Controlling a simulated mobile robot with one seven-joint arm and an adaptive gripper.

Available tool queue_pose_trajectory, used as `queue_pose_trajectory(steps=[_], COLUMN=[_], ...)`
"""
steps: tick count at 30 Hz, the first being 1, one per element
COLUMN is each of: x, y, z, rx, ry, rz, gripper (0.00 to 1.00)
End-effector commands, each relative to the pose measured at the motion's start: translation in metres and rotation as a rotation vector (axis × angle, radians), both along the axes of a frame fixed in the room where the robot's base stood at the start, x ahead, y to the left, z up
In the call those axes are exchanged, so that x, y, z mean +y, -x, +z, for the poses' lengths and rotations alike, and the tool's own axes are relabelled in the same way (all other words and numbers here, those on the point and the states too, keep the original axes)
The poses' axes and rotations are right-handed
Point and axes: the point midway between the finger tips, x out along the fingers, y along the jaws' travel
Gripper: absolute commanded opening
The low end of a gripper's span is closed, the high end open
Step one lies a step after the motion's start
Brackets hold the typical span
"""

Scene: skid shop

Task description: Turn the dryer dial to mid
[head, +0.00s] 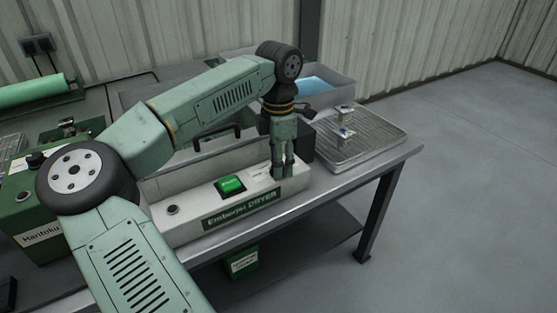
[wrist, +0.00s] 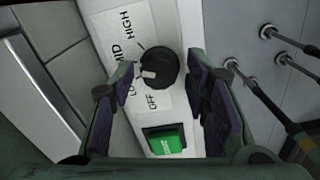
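The Emberjet dryer (head: 185,228) is a long white box with a green name label, standing along the table's front edge. In the wrist view its black dial (wrist: 164,68) sits among the labels OFF, LOW, MID and HIGH. The dial's pale pointer faces left, roughly toward LOW or between LOW and MID. My gripper (head: 282,172) points down over the dryer's right end and hides the dial in the head view. In the wrist view its fingers (wrist: 163,78) stand apart on either side of the dial, with visible gaps; contact cannot be told.
A lit green switch (head: 230,184) is on the dryer beside the dial, and it also shows in the wrist view (wrist: 165,141). A ribbed metal tray (head: 375,140) lies to the right. A bin with blue contents (head: 335,97) stands behind. A green Haritoku box (head: 35,215) is at left.

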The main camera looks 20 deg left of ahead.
Motion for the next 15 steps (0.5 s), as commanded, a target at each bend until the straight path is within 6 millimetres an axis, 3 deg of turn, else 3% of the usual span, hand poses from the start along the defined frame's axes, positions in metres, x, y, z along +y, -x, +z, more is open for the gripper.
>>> queue_pose_trajectory(steps=[10, 15], x=[0.001, 0.001], y=[0.0, 0.0], z=[0.001, 0.018], rx=[0.001, -0.001], ry=[-0.002, -0.002], rz=[0.002, 0.003], gripper=[0.48, 0.48])
